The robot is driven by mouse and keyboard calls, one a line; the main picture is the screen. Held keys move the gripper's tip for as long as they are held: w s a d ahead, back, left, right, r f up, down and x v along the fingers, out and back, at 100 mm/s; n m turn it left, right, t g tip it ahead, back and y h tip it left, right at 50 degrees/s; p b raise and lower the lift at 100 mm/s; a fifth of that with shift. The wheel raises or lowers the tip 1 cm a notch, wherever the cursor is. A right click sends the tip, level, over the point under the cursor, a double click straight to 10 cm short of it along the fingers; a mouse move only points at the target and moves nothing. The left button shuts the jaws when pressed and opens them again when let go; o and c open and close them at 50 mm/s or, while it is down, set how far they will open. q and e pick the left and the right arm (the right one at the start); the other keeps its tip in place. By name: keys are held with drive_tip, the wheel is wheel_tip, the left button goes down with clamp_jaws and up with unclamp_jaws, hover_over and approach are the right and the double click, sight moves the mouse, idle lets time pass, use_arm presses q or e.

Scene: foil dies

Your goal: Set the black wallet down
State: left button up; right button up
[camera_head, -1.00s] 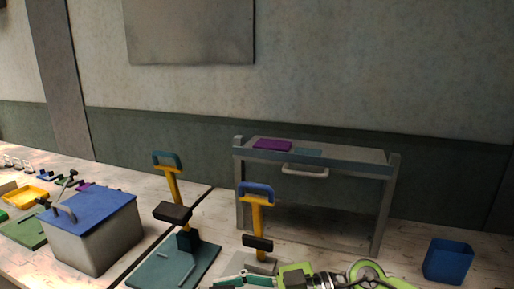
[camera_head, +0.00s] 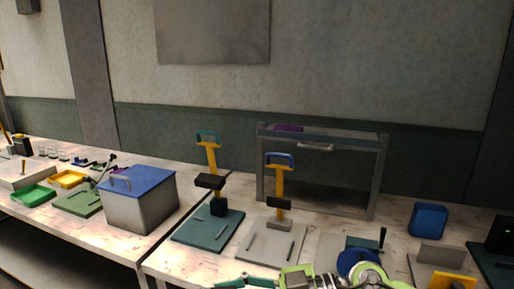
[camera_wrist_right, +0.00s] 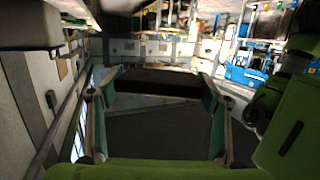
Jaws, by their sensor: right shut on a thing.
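The black wallet (camera_wrist_right: 158,82) is a dark, flat bar across the middle of the right wrist view. My right gripper (camera_wrist_right: 156,94) is shut on it, with one teal finger at each end. Below the wallet in that view is a plain dark area, and I cannot tell how far off it is. In the head view, a green arm with teal fingers (camera_head: 245,282) shows at the bottom edge. The wallet cannot be made out there. My left gripper is not identifiable in either view.
Two yellow-handled presses (camera_head: 213,170) (camera_head: 279,190) stand on the worktable before a grey rack (camera_head: 376,175). A blue bin (camera_head: 429,220) is at right. A grey box with a blue lid (camera_head: 140,205) stands at left. Trays (camera_head: 33,195) lie farther left. A gap separates the two tables.

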drive_tip(key=shift+d+r+t, duration=0.2)
drive_tip(key=shift+d+t, duration=0.1)
use_arm(q)
drive_tip(key=shift+s, duration=0.15)
use_arm(e)
drive_tip(key=d+f+m+t+h, duration=0.1)
drive_tip(key=d+f+m+t, duration=0.2)
drive_tip(key=d, duration=0.9)
drive_tip(key=s+d+f+m+t+h, duration=0.1)
drive_tip(key=d+f+m+t, duration=0.2)
drive_tip(key=d, duration=0.9)
drive_tip(key=m+t, duration=0.1)
drive_tip(key=t, duration=0.2)
drive_tip(key=shift+d+m+h, duration=0.15)
drive_tip(key=shift+m+h, duration=0.15)
drive_tip(key=shift+h, duration=0.1)
drive_tip(key=shift+r, duration=0.1)
